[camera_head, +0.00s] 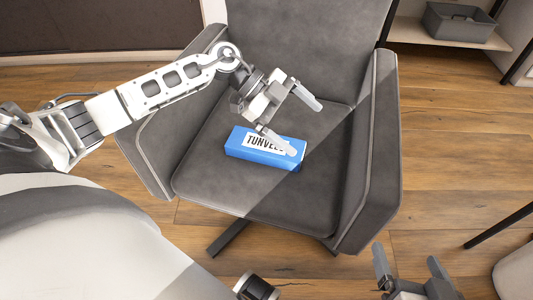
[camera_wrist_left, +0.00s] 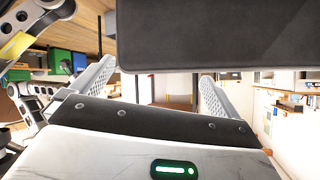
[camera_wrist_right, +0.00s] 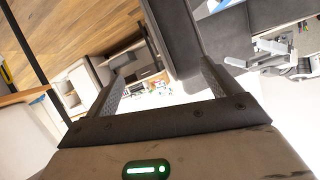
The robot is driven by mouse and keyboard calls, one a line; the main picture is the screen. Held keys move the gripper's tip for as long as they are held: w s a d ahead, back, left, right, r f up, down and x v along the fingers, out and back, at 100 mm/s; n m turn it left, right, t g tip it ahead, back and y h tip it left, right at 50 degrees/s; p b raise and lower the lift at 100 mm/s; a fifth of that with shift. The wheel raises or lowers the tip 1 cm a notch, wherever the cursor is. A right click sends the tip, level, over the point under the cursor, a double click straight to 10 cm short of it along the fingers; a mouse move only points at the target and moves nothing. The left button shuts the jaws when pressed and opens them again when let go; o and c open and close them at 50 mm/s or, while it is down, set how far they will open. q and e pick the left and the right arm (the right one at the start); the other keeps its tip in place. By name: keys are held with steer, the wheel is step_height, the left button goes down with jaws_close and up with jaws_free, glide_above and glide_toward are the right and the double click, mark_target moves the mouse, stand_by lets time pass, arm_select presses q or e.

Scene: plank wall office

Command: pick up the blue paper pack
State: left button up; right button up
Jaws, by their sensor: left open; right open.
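The blue paper pack (camera_head: 264,160) is a box with a white label and dark lettering, lying on the seat of a grey armchair (camera_head: 215,190). My left gripper (camera_head: 305,130) is open and empty, reaching in over the seat. Its nearer finger overlaps the right end of the pack in the head view and hides part of the lettering; I cannot tell whether they touch. The left wrist view does not clearly show the pack. My right gripper (camera_head: 405,256) is open and empty, in front of the chair at the lower right. A small blue and white patch shows at the right wrist view's top edge.
The chair's armrests (camera_head: 375,155) rise on both sides of the seat, and its backrest (camera_head: 305,45) stands behind. A grey bin (camera_head: 458,22) sits on a shelf at the back right. The wood floor (camera_head: 445,150) right of the chair is mostly clear.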

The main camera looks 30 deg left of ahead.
arm_select(q)
steer(key=w+a+f+n+g+y+b, duration=0.1)
steer(key=a+n+y, duration=0.15)
steer(key=a, duration=0.55)
steer(key=a+f+n+y+b, duration=0.2)
steer(key=a+y, duration=0.2)
steer(key=a, duration=0.3)
steer(key=b, duration=0.3)
glide_above(265, 143)
steer(key=a, duration=0.2)
steer(key=shift+m, duration=0.25)
steer(key=f, duration=0.8)
steer(key=shift+s+f, duration=0.1)
steer(key=shift+s, duration=0.2)
steer(key=shift+d+f, duration=0.25)
steer(key=shift+f, duration=0.4)
steer(key=b+x, duration=0.2)
steer(key=x, duration=0.2)
steer(key=shift+w+d+f, duration=0.1)
steer(key=shift+d+f, duration=0.05)
steer(key=shift+f, duration=0.15)
arm_select(e)
steer(key=a+t+y, duration=0.1)
steer(key=a+m+t+y, duration=0.1)
steer(key=shift+w+a+r+y, duration=0.2)
steer(key=shift+w+a+y, duration=0.1)
steer(key=shift+a+y, duration=0.1)
arm_select(q)
steer(key=shift+c, duration=0.3)
